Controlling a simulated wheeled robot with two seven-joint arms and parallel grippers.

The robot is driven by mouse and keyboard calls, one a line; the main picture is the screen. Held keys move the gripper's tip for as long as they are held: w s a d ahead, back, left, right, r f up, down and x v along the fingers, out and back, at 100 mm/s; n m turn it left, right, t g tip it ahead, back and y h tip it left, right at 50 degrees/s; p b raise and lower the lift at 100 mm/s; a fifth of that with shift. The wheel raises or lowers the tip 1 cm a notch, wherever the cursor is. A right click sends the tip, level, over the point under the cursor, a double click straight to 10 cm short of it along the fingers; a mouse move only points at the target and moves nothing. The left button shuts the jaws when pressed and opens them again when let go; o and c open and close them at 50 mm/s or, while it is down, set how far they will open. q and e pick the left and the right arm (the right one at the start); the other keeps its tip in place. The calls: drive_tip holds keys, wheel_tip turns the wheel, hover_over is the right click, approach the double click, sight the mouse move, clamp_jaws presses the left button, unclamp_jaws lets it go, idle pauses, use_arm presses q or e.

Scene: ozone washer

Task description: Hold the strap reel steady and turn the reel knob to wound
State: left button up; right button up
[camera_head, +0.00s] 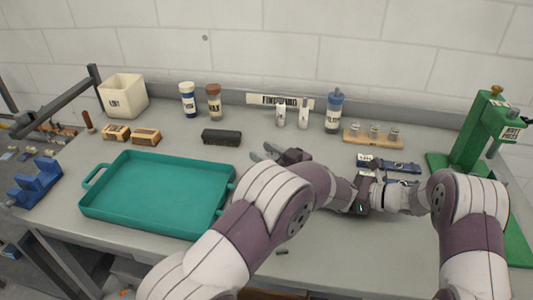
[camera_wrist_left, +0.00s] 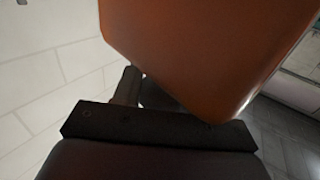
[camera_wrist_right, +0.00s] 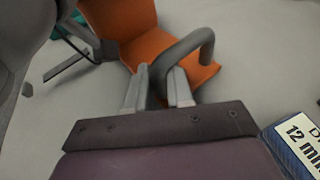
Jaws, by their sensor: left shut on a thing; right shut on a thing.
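The orange body (camera_wrist_right: 155,45) of what looks like the strap reel shows in the right wrist view, with a curved grey bar, apparently the knob (camera_wrist_right: 190,45), across it. My right gripper (camera_wrist_right: 160,85) is shut on the grey knob. In the left wrist view the orange body (camera_wrist_left: 200,50) fills the upper middle, very near my left gripper (camera_wrist_left: 135,85), which is shut on it; the contact itself is mostly hidden. In the head view my arms meet over the bench right of centre and hide the reel. The knob's setting cannot be read.
A teal tray (camera_head: 93,208) lies left on the grey bench. Bottles (camera_head: 334,112) and a small wooden rack (camera_head: 372,140) stand at the back. A green press (camera_head: 480,130) stands right. Blue-labelled strips (camera_head: 388,164) lie close behind my right gripper. A dark brush (camera_head: 221,137) lies behind the tray.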

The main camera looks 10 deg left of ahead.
use_arm(q)
drive_tip(key=shift+r+t, duration=0.15)
drive_tip(key=shift+t, duration=0.15)
drive_tip(key=m+t+h, duration=0.5)
drive_tip(key=shift+w+d, duration=0.2)
drive_tip(key=shift+w, duration=0.1)
drive_tip(key=m+t+h, duration=0.1)
drive_tip(key=h, duration=0.1)
drive_tip(key=m+t+h, duration=0.1)
drive_tip(key=m+h, duration=0.1)
drive_tip(key=h, duration=0.1)
drive_tip(key=m+t+h, duration=0.1)
drive_tip(key=m+h, duration=0.1)
drive_tip(key=h, duration=0.1)
drive_tip(key=shift+w+d, duration=0.15)
drive_tip(key=shift+d, duration=0.15)
drive_tip(key=m+h, duration=0.3)
drive_tip(key=h, duration=0.2)
drive_tip(key=m+h, duration=0.2)
drive_tip(key=h, duration=0.1)
drive_tip(key=shift+d+m+g, duration=0.3)
drive_tip(key=shift+d, duration=0.1)
drive_tip(key=shift+d+m+g+h, duration=0.2)
drive_tip(key=shift+m+g+h, duration=0.45)
drive_tip(key=shift+h, duration=0.5)
drive_tip(key=shift+d+m+g+h, duration=0.15)
drive_tip(key=shift+m+g+h, duration=0.2)
drive_tip(key=shift+m+h, duration=0.65)
drive_tip(key=shift+h, duration=0.35)
drive_tip(key=o, duration=1)
